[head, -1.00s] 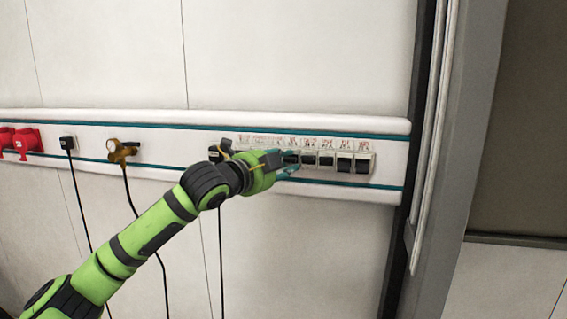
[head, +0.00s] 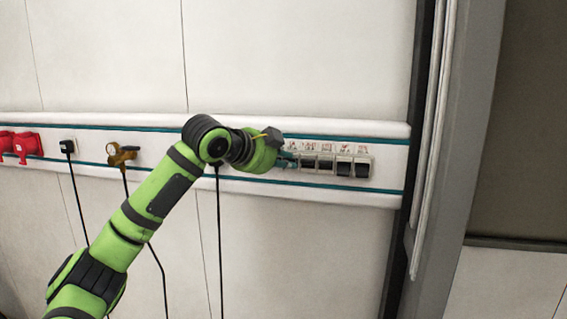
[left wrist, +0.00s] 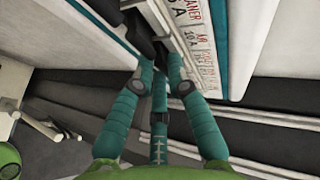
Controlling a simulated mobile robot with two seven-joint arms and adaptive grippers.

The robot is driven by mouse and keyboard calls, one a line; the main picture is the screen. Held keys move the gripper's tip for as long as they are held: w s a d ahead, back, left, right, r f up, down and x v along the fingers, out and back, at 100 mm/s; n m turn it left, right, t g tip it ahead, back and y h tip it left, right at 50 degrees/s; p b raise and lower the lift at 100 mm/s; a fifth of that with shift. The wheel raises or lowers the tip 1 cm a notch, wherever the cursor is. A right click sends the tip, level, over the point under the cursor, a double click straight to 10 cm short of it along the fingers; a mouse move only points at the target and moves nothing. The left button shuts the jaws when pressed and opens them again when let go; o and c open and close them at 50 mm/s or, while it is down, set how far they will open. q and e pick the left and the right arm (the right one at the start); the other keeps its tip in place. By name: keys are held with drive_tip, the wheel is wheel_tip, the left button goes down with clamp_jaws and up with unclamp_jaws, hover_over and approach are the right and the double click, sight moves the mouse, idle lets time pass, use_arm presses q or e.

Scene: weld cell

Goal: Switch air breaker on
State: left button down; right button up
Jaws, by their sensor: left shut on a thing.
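A row of black breaker switches (head: 326,164) sits in a white panel on the wall rail, with printed labels above. My left gripper (head: 288,160) is at the left end of the visible switches, and its arm hides the panel farther left. In the left wrist view its teal fingers (left wrist: 160,78) are close together on a dark breaker switch (left wrist: 147,47), mostly hidden by them. Beside it is a label strip (left wrist: 190,35) with partly readable text, including what looks like "AIR" and "10 A". I cannot tell exactly which breaker is held. My right gripper is not in view.
Left along the rail are red sockets (head: 22,144), a black plug (head: 67,146) and a brass valve fitting (head: 121,154), with cables hanging down. A grey door frame (head: 450,150) stands right of the panel.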

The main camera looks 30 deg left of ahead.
use_arm(q)
drive_tip(key=c, duration=1.2)
unclamp_jaws()
drive_tip(key=v, duration=1.2)
